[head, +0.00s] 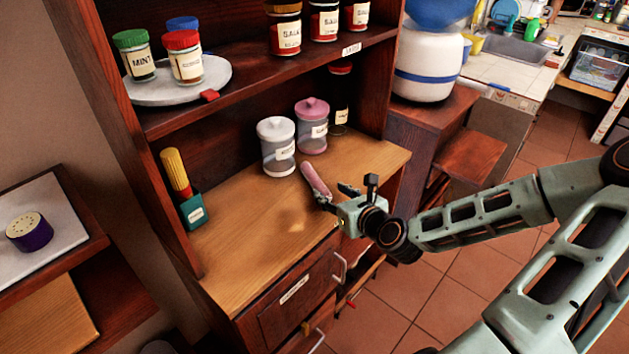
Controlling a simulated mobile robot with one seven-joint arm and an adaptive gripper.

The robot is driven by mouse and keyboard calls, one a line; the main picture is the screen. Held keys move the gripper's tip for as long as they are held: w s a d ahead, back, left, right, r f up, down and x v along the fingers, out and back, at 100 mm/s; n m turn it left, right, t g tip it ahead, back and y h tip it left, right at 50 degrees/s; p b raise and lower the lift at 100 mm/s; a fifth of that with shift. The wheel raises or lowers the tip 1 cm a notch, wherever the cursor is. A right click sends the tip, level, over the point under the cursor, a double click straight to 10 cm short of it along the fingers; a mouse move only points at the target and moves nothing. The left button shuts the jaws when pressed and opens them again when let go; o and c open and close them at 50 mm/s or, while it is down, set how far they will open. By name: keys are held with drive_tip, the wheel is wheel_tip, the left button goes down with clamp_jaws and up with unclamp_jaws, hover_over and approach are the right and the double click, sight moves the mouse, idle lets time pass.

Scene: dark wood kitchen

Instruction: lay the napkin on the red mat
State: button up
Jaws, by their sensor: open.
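I cannot make out a napkin or a red mat in the head view. My gripper (333,188) is open above the right part of the wooden counter (240,240), near its front edge. A long pinkish shape (316,180) shows at its left finger. I cannot tell whether this is the finger itself or a separate thing.
A clear jar with a white lid (276,147) and one with a pink lid (312,126) stand behind my gripper. A teal holder (192,210) with a yellow-topped item stands at left. The counter's middle is clear. Drawers (296,292) lie below. A round tray (213,91) holds jars above.

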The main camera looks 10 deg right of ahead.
sight(320, 183)
drive_tip(key=shift+d+b+x, duration=0.1)
drive_tip(key=shift+b+x, duration=0.15)
drive_tip(key=shift+x, duration=2.35)
drive_tip(key=shift+d+b+x, duration=0.15)
drive_tip(key=shift+b+x, duration=0.1)
drive_tip(key=shift+x, duration=2.3)
drive_tip(key=shift+f, duration=0.15)
drive_tip(key=shift+c, duration=0.4)
clamp_jaws()
